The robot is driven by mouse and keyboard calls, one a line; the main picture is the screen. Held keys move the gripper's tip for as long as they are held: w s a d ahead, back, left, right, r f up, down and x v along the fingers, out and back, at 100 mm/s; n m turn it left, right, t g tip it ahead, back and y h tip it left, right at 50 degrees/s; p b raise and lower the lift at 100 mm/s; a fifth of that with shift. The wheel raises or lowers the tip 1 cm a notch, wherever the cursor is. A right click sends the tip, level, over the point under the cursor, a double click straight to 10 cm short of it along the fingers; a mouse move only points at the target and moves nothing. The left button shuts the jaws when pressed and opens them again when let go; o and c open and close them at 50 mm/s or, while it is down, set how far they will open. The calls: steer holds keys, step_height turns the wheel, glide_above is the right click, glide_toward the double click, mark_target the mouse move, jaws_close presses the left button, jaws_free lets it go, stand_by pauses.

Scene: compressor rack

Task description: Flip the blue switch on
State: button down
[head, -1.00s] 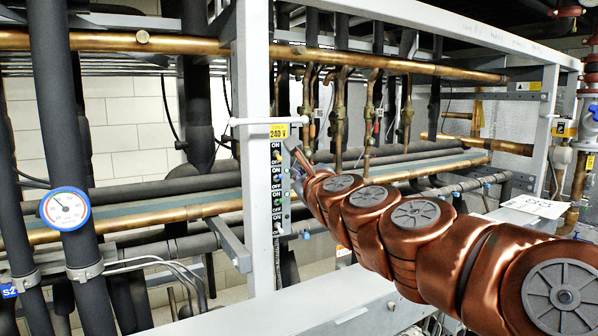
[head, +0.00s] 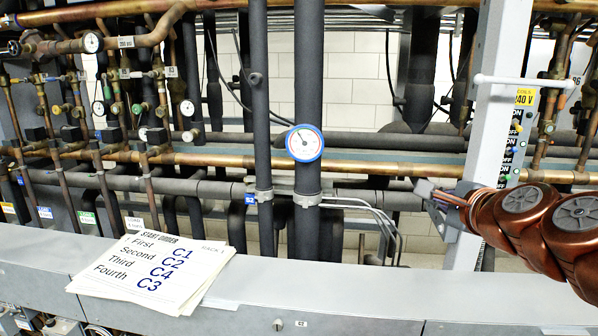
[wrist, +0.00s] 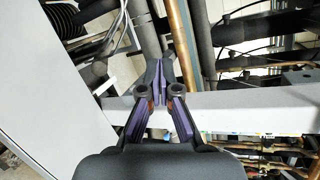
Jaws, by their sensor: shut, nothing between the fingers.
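The switch panel (head: 516,140) is a narrow dark strip on the pale upright post, under a yellow 240 V label (head: 525,97). It has several small toggles with ON and OFF marks. The blue switch (head: 510,153) is below the yellow-tipped one; it is too small to tell which way it points. My gripper (head: 424,188) is left of the post, lower than the blue switch and apart from the panel. In the wrist view its fingers (wrist: 158,80) are shut and empty, and the switch panel is not seen there.
The upright post (head: 490,110) stands between my gripper and the panel. A round blue-rimmed gauge (head: 305,143) sits on a dark pipe to the left. Papers (head: 150,268) lie on the grey front beam (head: 360,312). Pipes fill the space behind.

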steer(key=s+a+f+n+g+y, duration=0.1)
steer(key=s+a+f+n, duration=0.1)
steer(key=a+f+n, duration=0.1)
steer(key=s+a+f+n+g, duration=0.2)
steer(key=a+f, duration=0.1)
steer(key=f, duration=0.2)
steer(key=s+a+f+n+g+y, duration=0.1)
steer(key=s+a+f+n+g, duration=0.1)
steer(key=a+f+n, duration=0.1)
steer(key=shift+a+f+n+y, duration=0.3)
steer(key=shift+a+f, duration=0.1)
steer(key=shift+a, duration=0.05)
steer(key=s+a+f+n+g+h, duration=0.1)
steer(key=s+a+f+n+g, duration=0.1)
steer(key=s+f+n+g, duration=0.9)
steer(key=s+d+f+h, duration=0.1)
steer(key=s+d+f, duration=0.1)
steer(key=s, duration=0.5)
steer(key=s+d+f+n+h, duration=0.1)
steer(key=s+d+f, duration=0.1)
steer(key=s, duration=0.5)
steer(key=shift+f+g+h, duration=0.3)
steer(key=shift+f+h, duration=0.1)
steer(key=shift+f, duration=0.15)
steer(key=shift+s+d, duration=0.1)
